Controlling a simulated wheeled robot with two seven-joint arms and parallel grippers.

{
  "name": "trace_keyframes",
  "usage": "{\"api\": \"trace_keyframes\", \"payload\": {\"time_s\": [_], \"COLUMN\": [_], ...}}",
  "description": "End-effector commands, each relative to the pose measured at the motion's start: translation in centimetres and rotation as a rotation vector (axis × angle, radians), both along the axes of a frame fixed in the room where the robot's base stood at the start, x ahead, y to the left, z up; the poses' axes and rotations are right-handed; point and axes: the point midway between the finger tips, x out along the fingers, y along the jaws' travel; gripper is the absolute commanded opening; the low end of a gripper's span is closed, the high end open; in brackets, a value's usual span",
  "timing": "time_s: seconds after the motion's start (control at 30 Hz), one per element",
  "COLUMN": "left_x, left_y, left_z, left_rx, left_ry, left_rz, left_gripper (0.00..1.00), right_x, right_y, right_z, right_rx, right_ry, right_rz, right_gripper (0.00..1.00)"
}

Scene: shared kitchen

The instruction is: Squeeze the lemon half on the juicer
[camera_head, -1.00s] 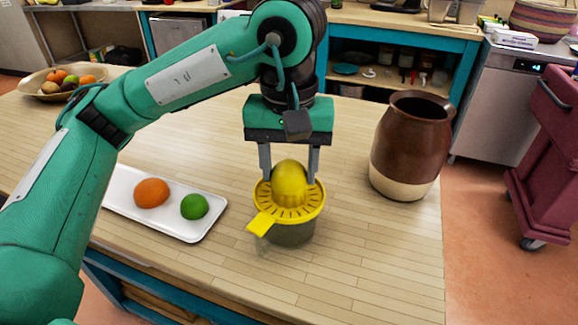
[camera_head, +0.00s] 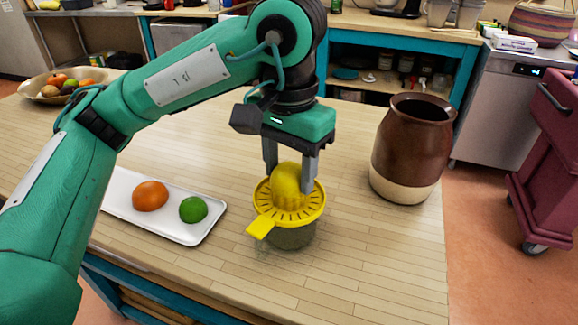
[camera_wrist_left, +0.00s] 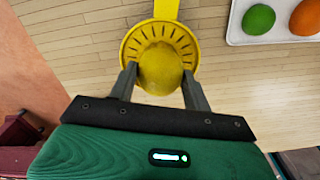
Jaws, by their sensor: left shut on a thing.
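The yellow juicer (camera_head: 262,226) stands upright on the wooden table, with a slotted yellow top over a greyish, see-through cup. The lemon half (camera_head: 287,180) sits dome up over the middle of the juicer's top. My left gripper (camera_head: 290,185) points down from above and is shut on the lemon half, one finger on each side. In the left wrist view the lemon half (camera_wrist_left: 160,70) lies between the two fingers, with the slotted ring of the juicer (camera_wrist_left: 133,46) around it. The cone under the lemon is hidden. My right gripper is not in view.
A white tray (camera_head: 190,233) with an orange (camera_head: 150,196) and a green lime (camera_head: 193,209) lies left of the juicer. A brown and cream jar (camera_head: 412,150) stands to the right. A fruit bowl (camera_head: 35,92) is at the far left. Bare table (camera_head: 370,255) surrounds the juicer.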

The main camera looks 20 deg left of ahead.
Motion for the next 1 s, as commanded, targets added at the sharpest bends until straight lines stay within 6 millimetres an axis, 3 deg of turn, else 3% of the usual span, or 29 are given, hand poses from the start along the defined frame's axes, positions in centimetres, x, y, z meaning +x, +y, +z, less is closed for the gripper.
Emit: {"api": "trace_keyframes", "payload": {"time_s": [0.33,0.8,1.0], "left_x": [0.00,-0.01,-0.01], "left_y": [0.00,0.01,0.01], "left_z": [-0.12,-0.14,-0.12], "left_rx": [0.000,0.001,0.001], "left_ry": [0.001,0.002,0.002], "left_rz": [-0.027,-0.504,-0.550], "left_gripper": [0.27,0.26,0.26], "right_x": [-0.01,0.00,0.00], "right_y": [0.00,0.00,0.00], "right_z": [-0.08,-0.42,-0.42], "right_rx": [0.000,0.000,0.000], "right_ry": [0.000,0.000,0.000], "right_rz": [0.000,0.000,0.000], "right_gripper": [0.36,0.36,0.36]}}
